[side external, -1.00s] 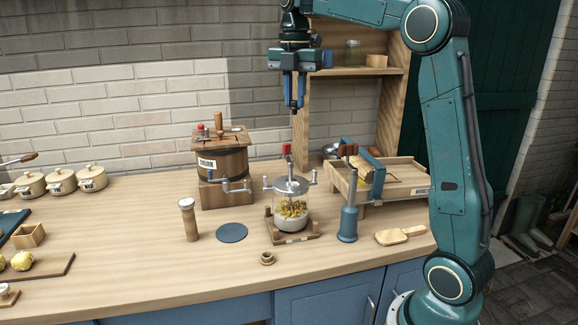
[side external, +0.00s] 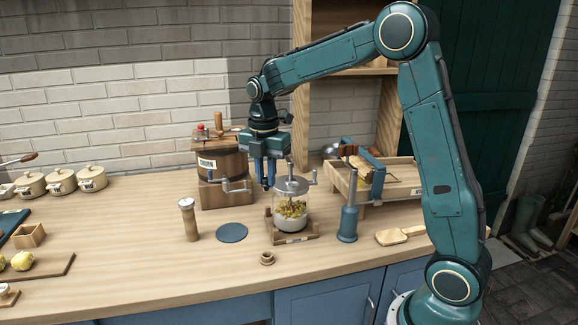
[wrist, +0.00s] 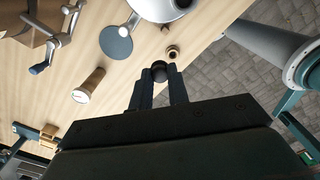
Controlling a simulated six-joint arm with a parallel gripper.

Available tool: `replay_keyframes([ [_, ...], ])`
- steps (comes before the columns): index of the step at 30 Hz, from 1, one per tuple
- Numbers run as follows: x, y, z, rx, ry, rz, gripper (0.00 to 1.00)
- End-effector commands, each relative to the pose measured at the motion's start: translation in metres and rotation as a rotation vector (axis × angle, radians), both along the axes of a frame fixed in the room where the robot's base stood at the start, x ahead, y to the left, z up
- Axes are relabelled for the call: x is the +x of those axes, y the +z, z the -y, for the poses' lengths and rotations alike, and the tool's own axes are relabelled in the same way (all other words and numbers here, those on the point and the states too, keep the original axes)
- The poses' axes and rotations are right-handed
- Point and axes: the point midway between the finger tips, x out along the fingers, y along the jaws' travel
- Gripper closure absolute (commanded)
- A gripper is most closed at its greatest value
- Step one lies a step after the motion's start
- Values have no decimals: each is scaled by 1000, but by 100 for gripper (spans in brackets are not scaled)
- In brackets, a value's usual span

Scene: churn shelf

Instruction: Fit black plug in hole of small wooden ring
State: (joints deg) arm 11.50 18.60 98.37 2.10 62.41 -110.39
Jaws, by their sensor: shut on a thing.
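The small wooden ring (side external: 267,258) lies on the worktop near its front edge, in front of the glass churn. Its dark hole faces up, and the ring also shows in the wrist view (wrist: 173,52). My gripper (side external: 268,187) points down beside the left of the churn lid, above the worktop. In the wrist view its fingers are shut on the black plug (wrist: 158,70), a dark round piece between the tips. The plug is apart from the ring. In the side view the plug is too small and dark to make out clearly.
The glass churn (side external: 290,210) stands close to my gripper, with a crank on its lid. A wooden barrel churn (side external: 222,170) is behind left. Worktop around the ring is clear.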

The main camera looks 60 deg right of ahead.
Motion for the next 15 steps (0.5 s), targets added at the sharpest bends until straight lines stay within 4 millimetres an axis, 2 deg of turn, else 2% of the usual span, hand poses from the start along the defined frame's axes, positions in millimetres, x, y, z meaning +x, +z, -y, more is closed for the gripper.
replay_keyframes([
  [1, -3, -16, -9, -2, 4, -6, 100],
  [6, -13, -58, -30, -13, 6, -2, 100],
  [10, -21, -79, -41, -20, 7, 0, 100],
  [15, -27, -94, -49, -26, 9, 5, 100],
])
